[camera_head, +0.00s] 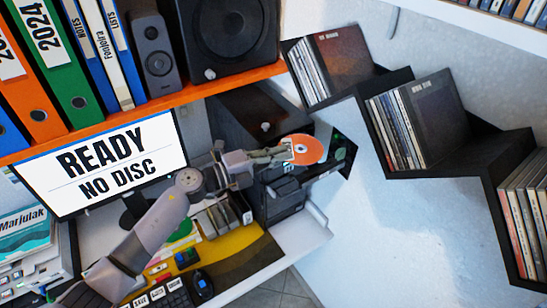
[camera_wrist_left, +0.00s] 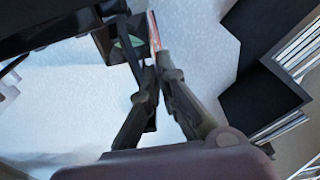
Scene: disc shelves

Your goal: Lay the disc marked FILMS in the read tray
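An orange disc (camera_head: 309,147) with a pale centre is at the tip of my left gripper (camera_head: 288,153) in the head view; its marking is too small to read. In the left wrist view the disc (camera_wrist_left: 154,32) shows edge-on as a thin red and white strip between the fingertips of my left gripper (camera_wrist_left: 156,68), which are closed on it. The disc is tilted and held in the air in front of the shelf wall. I cannot make out the read tray for certain; a dark device (camera_head: 285,203) stands below the gripper. My right gripper is not in view.
A monitor (camera_head: 100,165) reads READY, NO DISC. Stepped black shelves (camera_head: 440,165) with discs and sleeves run along the right wall. An orange shelf (camera_head: 150,108) with binders and a speaker (camera_head: 228,35) is above. A dark holder (camera_wrist_left: 125,45) is near the fingertips.

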